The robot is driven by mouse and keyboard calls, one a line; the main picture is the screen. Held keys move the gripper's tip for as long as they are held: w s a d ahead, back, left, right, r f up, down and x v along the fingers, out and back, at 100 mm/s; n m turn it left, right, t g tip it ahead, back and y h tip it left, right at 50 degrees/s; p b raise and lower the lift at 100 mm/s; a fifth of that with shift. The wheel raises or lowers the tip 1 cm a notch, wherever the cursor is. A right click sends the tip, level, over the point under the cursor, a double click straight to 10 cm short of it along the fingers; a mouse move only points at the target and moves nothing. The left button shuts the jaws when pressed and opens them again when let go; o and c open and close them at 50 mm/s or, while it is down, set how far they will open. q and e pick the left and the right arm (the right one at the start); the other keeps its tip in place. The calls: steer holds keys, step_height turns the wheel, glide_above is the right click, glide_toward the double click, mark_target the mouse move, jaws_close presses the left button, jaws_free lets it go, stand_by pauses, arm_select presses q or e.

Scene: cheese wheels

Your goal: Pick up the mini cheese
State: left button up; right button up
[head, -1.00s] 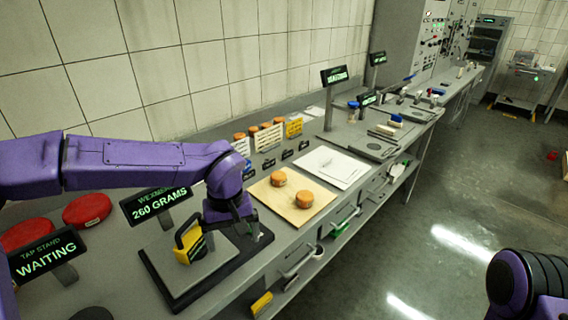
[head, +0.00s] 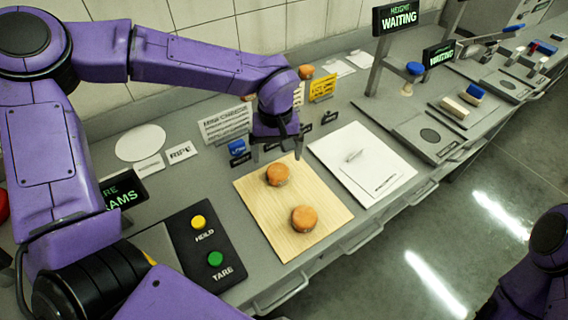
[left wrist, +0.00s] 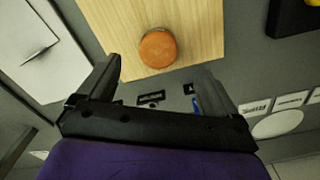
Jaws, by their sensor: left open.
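Two small orange cheese wheels lie on a pale wooden board (head: 262,225). One cheese (head: 277,175) is near the board's back edge; the other cheese (head: 305,218) is nearer the front. My left gripper (head: 277,155) is just behind and above the back cheese, pointing down, open and empty. In the left wrist view, one orange cheese (left wrist: 158,48) lies on the board (left wrist: 205,25) just beyond the open left fingers (left wrist: 160,66), roughly centred between them. The other cheese is outside that view. My right gripper is out of view; only part of my right arm shows.
A white sheet with a pen-like item (head: 365,165) lies right of the board. A dark panel (head: 205,245) with yellow and green buttons is at left. Small black label stands (head: 306,131), a sign (head: 225,125) and a yellow card (head: 322,87) stand behind. Another orange cheese (head: 306,72) shows at back.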

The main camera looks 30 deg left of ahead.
mark_target(278, 170)
arm_select(q)
steer(key=f, duration=0.2)
steer(key=f+p, duration=0.1)
steer(key=f, duration=0.5)
steer(key=shift+w+a+f, duration=0.1)
steer(key=shift+w+f, duration=0.05)
steer(key=shift+w, duration=0.1)
steer(key=c, duration=1.2)
